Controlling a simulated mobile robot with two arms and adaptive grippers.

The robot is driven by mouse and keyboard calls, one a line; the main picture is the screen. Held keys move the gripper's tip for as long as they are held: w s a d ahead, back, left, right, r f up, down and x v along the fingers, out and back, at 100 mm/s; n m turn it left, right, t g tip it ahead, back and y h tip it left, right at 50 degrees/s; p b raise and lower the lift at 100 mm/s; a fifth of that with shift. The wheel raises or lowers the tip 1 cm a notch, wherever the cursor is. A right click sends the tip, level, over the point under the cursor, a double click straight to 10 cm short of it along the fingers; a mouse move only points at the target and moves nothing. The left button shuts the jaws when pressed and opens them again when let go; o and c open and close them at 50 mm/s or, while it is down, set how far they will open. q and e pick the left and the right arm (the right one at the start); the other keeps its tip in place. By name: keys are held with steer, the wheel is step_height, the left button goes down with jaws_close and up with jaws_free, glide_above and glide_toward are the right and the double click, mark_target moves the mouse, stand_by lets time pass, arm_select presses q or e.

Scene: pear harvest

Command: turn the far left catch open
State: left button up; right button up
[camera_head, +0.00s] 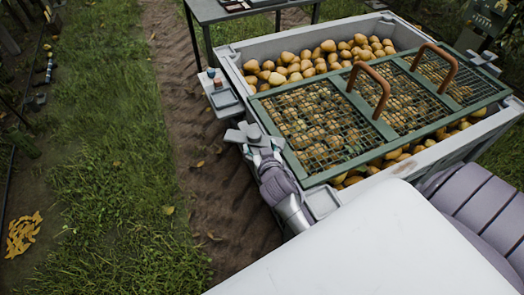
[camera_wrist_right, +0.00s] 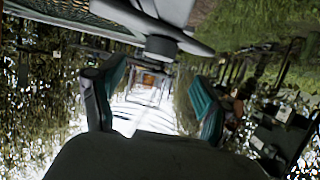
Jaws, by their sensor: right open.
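The green-framed mesh lid (camera_head: 348,77) lies over a pale bin. A grey catch (camera_head: 242,134) sits at the lid's left end, and another grey catch (camera_head: 484,62) sits at its right end. A grey winged part with a dark round knob (camera_wrist_right: 162,46), which looks like the catch, shows just above the pads. Contact cannot be told.
The bin (camera_head: 290,40) is full of yellow-brown pears (camera_head: 300,65). Two brown handles (camera_head: 372,85) arch above the lid. A small shelf (camera_head: 222,98) juts from the bin's left wall. A dark table (camera_head: 205,12) stands behind. Grass and a dirt track lie open at left.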

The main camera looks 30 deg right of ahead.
steer(key=shift+v, duration=1.55)
